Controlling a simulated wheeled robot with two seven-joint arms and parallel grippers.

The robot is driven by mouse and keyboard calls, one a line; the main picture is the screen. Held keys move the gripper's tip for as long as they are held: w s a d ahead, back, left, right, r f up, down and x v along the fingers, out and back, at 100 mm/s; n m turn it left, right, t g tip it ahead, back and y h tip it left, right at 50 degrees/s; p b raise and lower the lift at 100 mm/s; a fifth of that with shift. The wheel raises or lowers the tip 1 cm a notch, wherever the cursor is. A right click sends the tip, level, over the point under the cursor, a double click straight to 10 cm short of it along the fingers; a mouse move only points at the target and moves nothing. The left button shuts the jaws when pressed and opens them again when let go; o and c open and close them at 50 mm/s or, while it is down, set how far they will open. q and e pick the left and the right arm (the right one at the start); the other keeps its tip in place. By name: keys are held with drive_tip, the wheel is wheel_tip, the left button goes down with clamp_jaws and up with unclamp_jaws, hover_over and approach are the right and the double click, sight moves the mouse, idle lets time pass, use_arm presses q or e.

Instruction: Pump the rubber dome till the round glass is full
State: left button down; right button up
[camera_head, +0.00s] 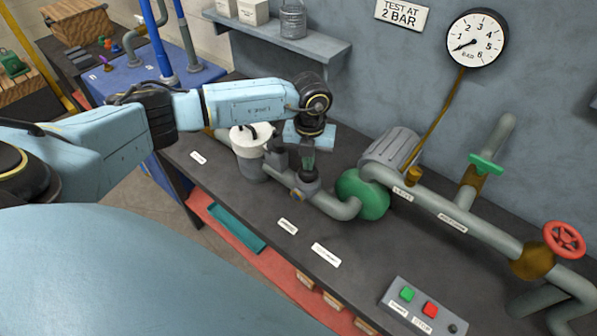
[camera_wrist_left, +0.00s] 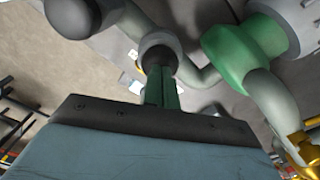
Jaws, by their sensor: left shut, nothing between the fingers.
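A dark rubber dome (camera_head: 307,178) sits on top of a grey fitting in the pipe, near the middle of the bench. My left gripper (camera_head: 309,168) points straight down at it, its narrow green fingers shut and empty. The fingertips are at the dome's top; I cannot tell if they touch or press it. In the left wrist view the shut fingers (camera_wrist_left: 161,88) end over the dark dome (camera_wrist_left: 159,58). A small round glass (camera_head: 297,195) with a brassy rim appears on the side of the fitting; its fill level is too small to read. My right gripper is out of view.
A green pump (camera_head: 362,197) with a grey motor (camera_head: 391,148) stands right of the dome. A white-lidded canister (camera_head: 250,140) stands left. A gauge (camera_head: 476,38) reads low. A red handwheel (camera_head: 564,239) and a button box (camera_head: 422,308) are at the right. The bench front is mostly clear.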

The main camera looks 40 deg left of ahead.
use_arm(q)
drive_tip(key=shift+f, duration=0.5)
drive_tip(key=shift+r, duration=0.1)
drive_tip(key=shift+r+p, duration=0.95)
drive_tip(key=shift+r, duration=0.5)
wheel_tip(320, 180, up, 7)
drive_tip(key=p, duration=0.5)
